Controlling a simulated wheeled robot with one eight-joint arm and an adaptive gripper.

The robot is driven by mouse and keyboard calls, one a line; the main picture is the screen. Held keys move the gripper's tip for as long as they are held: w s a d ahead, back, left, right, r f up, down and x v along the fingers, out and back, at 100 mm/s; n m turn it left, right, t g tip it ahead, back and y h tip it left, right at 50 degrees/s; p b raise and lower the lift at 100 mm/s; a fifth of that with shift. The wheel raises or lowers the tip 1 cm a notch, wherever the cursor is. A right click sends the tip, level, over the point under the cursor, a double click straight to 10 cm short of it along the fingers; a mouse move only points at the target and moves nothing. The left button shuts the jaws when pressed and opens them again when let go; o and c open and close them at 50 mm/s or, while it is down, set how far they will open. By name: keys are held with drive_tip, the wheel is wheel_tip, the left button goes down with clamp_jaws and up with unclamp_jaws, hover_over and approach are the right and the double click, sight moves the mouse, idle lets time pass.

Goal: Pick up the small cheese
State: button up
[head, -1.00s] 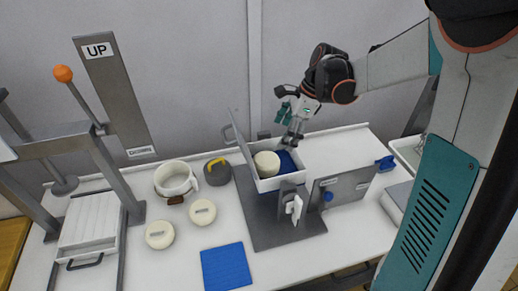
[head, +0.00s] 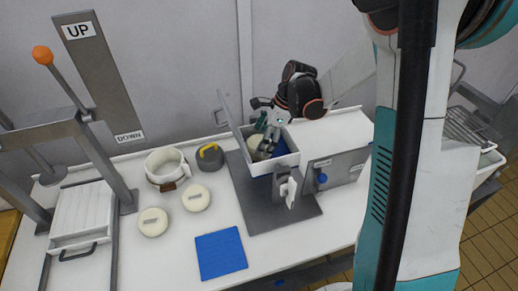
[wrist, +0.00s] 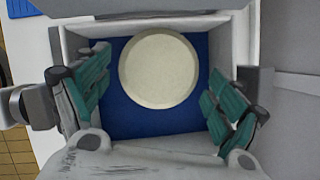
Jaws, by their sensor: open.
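A round cream cheese (head: 253,142) sits inside the open white box (head: 287,161), partly hidden by my gripper (head: 264,142) in the head view. In the wrist view the cheese (wrist: 158,68) rests on the blue floor of the box, towards its far side. My gripper (wrist: 157,92) is open and empty, with its teal fingers on either side of the cheese, nearer the box's side walls. Two flat round cheeses with labels, one further left (head: 153,222) and one nearer the box (head: 196,198), lie on the white table outside the box.
The box's raised lid (head: 236,118) stands at its left side. A white pot (head: 167,168) and a grey weight with a yellow handle (head: 209,156) stand left of it. A blue mat (head: 221,254) lies in front. A press (head: 82,212) stands at the left.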

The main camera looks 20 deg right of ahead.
drive_tip(key=x, duration=0.3)
drive_tip(key=shift+f, duration=0.1)
drive_tip(key=c, duration=1.3)
